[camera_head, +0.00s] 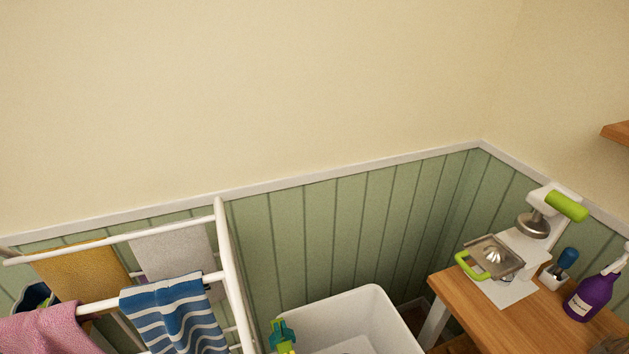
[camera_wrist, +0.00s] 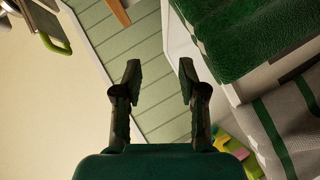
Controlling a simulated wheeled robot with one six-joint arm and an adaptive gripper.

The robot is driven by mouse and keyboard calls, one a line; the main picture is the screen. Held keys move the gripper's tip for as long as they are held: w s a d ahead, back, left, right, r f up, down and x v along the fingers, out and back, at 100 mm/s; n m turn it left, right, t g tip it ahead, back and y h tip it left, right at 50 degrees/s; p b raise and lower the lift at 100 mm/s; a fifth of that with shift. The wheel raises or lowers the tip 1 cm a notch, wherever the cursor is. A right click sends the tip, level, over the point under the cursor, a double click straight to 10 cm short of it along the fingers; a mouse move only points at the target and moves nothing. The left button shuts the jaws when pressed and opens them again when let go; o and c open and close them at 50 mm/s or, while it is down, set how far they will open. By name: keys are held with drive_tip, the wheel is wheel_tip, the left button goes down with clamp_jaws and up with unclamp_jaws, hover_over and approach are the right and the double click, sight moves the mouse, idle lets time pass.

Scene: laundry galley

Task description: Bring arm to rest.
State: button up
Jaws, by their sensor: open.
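My gripper (camera_wrist: 159,75) shows in the wrist view with its two dark fingers apart and nothing between them. Behind the gap is the pale green panelled wall (camera_wrist: 120,45). Green cloth (camera_wrist: 262,35) and a grey and green striped cloth (camera_wrist: 300,115) are to the right of the fingers. A small yellow, green and pink object (camera_wrist: 235,150) is at the lower right, partly hidden by my gripper. My gripper and arm are not seen in the head view.
In the head view, a white drying rack (camera_head: 232,270) with several cloths stands at the left. A white tub (camera_head: 385,310) stands beside it, with a green object (camera_head: 283,338) at its left edge. A wooden counter (camera_head: 470,315) at right holds a press (camera_head: 525,245) and purple bottle (camera_head: 592,297).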

drive_tip(key=s+a+r+m+y, duration=0.1)
drive_tip(key=s+a+m+y, duration=0.3)
drive_tip(key=s, duration=0.9)
drive_tip(key=s+r+m+t, duration=0.1)
drive_tip(key=s+r+m, duration=0.5)
drive_tip(key=s+r, duration=0.3)
drive_tip(key=shift+s+a+r, duration=0.25)
drive_tip(key=shift+s, duration=0.05)
